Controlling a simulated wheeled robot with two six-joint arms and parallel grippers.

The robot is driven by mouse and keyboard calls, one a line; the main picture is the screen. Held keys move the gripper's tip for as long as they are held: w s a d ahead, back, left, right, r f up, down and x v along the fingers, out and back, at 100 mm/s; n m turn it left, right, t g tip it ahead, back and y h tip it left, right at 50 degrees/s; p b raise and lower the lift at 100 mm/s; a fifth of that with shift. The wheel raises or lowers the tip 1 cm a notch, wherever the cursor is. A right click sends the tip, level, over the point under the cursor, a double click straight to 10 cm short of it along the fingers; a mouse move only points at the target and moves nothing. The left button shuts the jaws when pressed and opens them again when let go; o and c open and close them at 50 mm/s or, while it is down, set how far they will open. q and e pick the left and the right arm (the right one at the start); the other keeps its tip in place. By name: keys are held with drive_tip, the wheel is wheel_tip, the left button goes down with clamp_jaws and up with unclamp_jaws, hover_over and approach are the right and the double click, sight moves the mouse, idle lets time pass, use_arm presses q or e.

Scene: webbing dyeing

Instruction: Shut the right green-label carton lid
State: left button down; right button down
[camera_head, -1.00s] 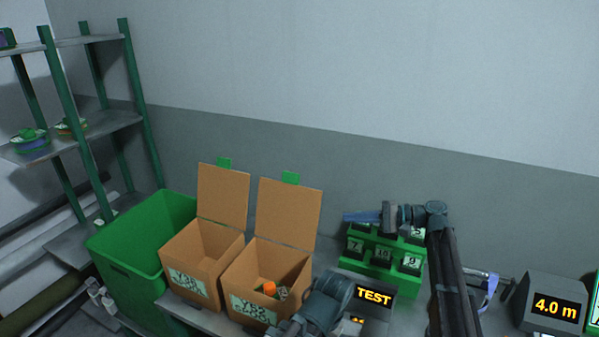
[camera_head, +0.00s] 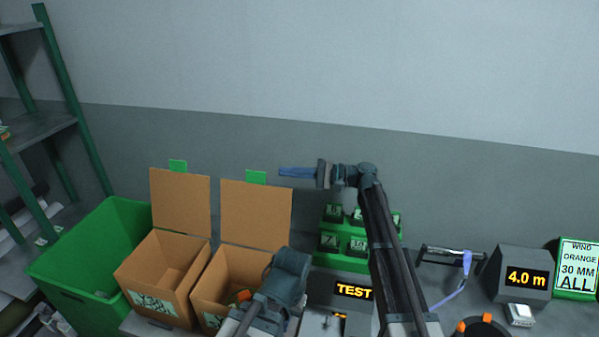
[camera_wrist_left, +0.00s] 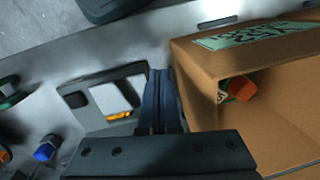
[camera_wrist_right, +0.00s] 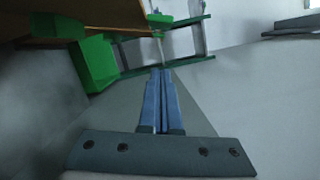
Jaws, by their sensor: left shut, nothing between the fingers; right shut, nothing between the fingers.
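Two cardboard cartons stand side by side with their lids raised. The right carton (camera_head: 208,290) has its lid (camera_head: 256,212) upright at the back, with a green tab (camera_head: 256,177) on its top edge. The left carton (camera_head: 150,270) has its own raised lid (camera_head: 181,200). My right gripper (camera_head: 284,172) is shut and empty, pointing left, with its tips just right of the right lid's tab and apart from it in the picture. In the right wrist view its blue fingers (camera_wrist_right: 163,72) are together. My left gripper's shut fingers (camera_wrist_left: 158,75) are beside the right carton, which holds an orange item (camera_wrist_left: 242,88).
A green bin (camera_head: 85,250) stands left of the cartons. A green rack with number blocks (camera_head: 340,258) stands behind the TEST device (camera_head: 345,292). A 4.0 m display box (camera_head: 520,275) and a WIND sign (camera_head: 577,268) are at the right.

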drive_tip(key=s+a+r+p, duration=0.1)
drive_tip(key=s+a, duration=0.3)
drive_tip(key=a, duration=0.1)
drive_tip(key=shift+r, duration=0.25)
drive_tip(key=shift+r+p, duration=0.1)
drive_tip(key=shift+p, duration=0.2)
